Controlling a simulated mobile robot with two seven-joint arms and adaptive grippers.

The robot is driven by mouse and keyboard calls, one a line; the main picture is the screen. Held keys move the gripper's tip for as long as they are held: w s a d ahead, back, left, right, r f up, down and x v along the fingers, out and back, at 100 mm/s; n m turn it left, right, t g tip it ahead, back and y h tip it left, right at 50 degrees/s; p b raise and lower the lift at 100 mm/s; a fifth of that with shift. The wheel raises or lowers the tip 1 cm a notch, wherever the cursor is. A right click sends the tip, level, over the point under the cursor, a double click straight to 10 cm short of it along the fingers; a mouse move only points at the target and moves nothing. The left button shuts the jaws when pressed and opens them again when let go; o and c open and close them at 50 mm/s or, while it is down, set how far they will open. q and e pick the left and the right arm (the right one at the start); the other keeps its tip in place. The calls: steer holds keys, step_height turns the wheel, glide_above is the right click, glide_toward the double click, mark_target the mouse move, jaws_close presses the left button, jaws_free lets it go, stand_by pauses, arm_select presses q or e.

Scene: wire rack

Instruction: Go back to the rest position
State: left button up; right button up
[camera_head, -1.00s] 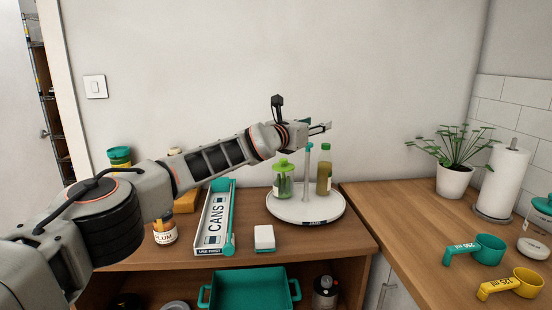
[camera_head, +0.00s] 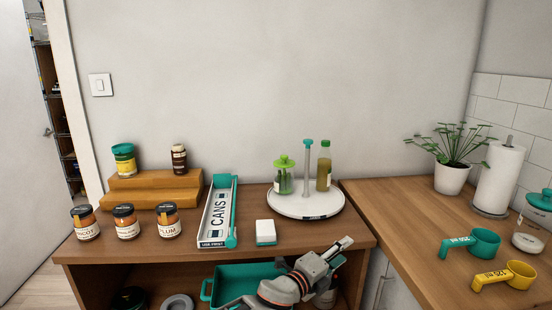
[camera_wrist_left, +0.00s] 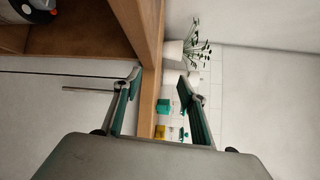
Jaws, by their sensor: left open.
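My left gripper (camera_head: 343,249) is low at the front of the wooden counter, in front of the shelf opening below its edge. It is open and holds nothing. In the left wrist view its two green-lined fingers (camera_wrist_left: 160,84) are spread apart with nothing between them, and the counter edge runs beyond them. My left arm comes in from the bottom and hides part of the teal bin (camera_head: 225,276) on the lower shelf. My right gripper is not in view.
A white turntable (camera_head: 297,208) holds a green-topped jar and an oil bottle. A CANS rack (camera_head: 217,215), a white-and-teal box (camera_head: 265,231) and several jars stand left of it. Measuring cups (camera_head: 482,244) and a potted plant (camera_head: 452,178) are on the right counter.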

arm_select(q)
steer(key=s+a+f+n+t+y, duration=0.1)
steer(key=s+a+f+n+y, duration=0.4)
steer(key=s+a+f+n, duration=1.4)
steer(key=s+a+f+n+g+y, duration=0.1)
steer(key=s+a+f+n+y, duration=0.1)
steer(key=s+a, duration=0.6)
steer(key=s+a+f+n+g+y, duration=0.1)
steer(key=s+a+f+n+y, duration=0.2)
steer(key=s+a+f, duration=0.4)
steer(key=s+a+n, duration=0.1)
steer(key=s+a, duration=0.1)
steer(key=a, duration=0.2)
steer(key=shift+a, duration=0.2)
steer(key=shift+s, duration=0.1)
